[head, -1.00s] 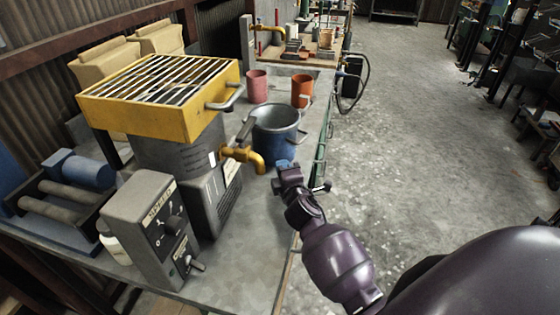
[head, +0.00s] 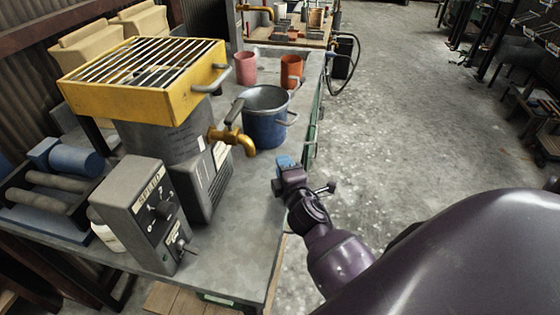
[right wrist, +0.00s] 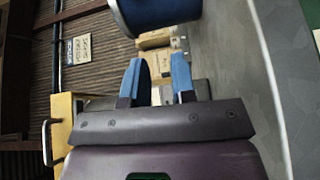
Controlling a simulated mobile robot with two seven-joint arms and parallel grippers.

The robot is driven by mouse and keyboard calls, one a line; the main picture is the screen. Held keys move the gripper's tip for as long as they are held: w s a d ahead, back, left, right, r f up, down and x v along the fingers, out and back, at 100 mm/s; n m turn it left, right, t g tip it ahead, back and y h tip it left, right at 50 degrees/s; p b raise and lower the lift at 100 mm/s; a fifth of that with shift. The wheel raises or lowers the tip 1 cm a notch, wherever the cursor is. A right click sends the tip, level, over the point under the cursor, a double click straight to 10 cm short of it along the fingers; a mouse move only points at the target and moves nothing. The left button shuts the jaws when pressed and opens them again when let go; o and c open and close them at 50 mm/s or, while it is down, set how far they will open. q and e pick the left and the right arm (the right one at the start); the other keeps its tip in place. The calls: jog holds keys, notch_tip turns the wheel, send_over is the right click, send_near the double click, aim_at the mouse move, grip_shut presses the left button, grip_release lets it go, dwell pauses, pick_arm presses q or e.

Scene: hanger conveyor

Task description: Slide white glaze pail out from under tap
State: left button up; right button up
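No white-walled pail stands by the tap. The pail there is dark blue with a grey rim and inside (head: 265,128), upright on the bench, with a wire handle at its right and a dark grip at its left. The brass tap (head: 232,138) points its spout just in front of the pail's near left side. My right gripper (head: 287,160) is in front of the pail and slightly right, apart from it. In the right wrist view the blue fingers (right wrist: 159,78) are spread and empty, and the pail's blue wall (right wrist: 165,12) shows at the top. My left gripper is not in view.
A yellow grated hopper (head: 150,85) and a grey control box (head: 150,210) stand left of the tap. The grey bench top (head: 240,235) is clear in front. Its right edge borders open floor.

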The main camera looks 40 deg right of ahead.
jog(key=shift+o, duration=0.7)
jog(key=s+d+f+m+g, duration=0.1)
jog(key=s+f+m+g, duration=0.1)
jog(key=s+m, duration=0.3)
jog(key=shift+s+d+f+m+g+h, duration=0.15)
jog(key=shift+s+d+m+g+h, duration=0.2)
jog(key=shift+s+g, duration=0.5)
jog(key=s+a+f+m+g+y, duration=0.3)
jog(key=s+a+m+g, duration=0.1)
jog(key=s, duration=0.5)
jog(key=s+a+f+m+g+y, duration=0.2)
jog(key=s+a+f+m+g, duration=0.15)
jog(key=s, duration=0.45)
notch_tip(320, 180, down, 7)
jog(key=w+t+y, duration=0.1)
jog(key=w+t, duration=0.2)
jog(key=t, duration=0.2)
jog(key=shift+a+t, duration=0.25)
jog(key=shift+t, duration=0.05)
jog(key=shift+f, duration=0.1)
jog(key=shift+s, duration=0.2)
